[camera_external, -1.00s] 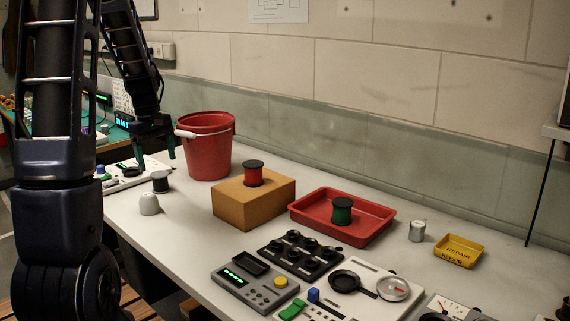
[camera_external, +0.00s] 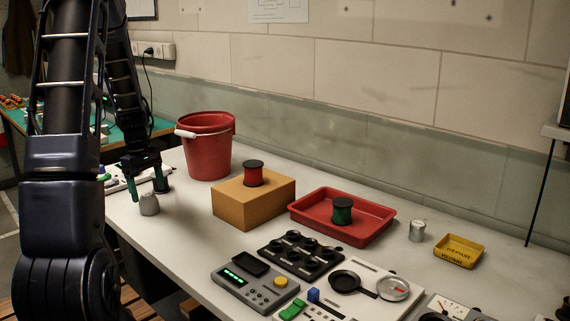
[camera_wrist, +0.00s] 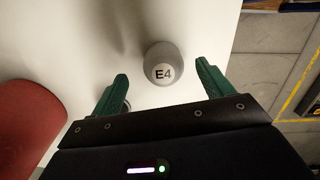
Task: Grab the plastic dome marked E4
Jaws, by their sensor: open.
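The plastic dome marked E4 (camera_external: 149,205) is small, light grey and rounded, and sits on the white bench near its left front edge. In the wrist view the dome (camera_wrist: 163,62) shows its dark E4 label facing me. My gripper (camera_external: 146,190) hangs just above and behind the dome, pointing down. In the wrist view my gripper (camera_wrist: 162,74) is open, with its two green fingers apart. The dome lies between and slightly beyond the fingertips, and no contact shows.
A red bucket (camera_external: 208,150) stands behind to the right. A cardboard-coloured box (camera_external: 250,205) with a red spool (camera_external: 253,173) is farther right. The bench between dome and box is clear.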

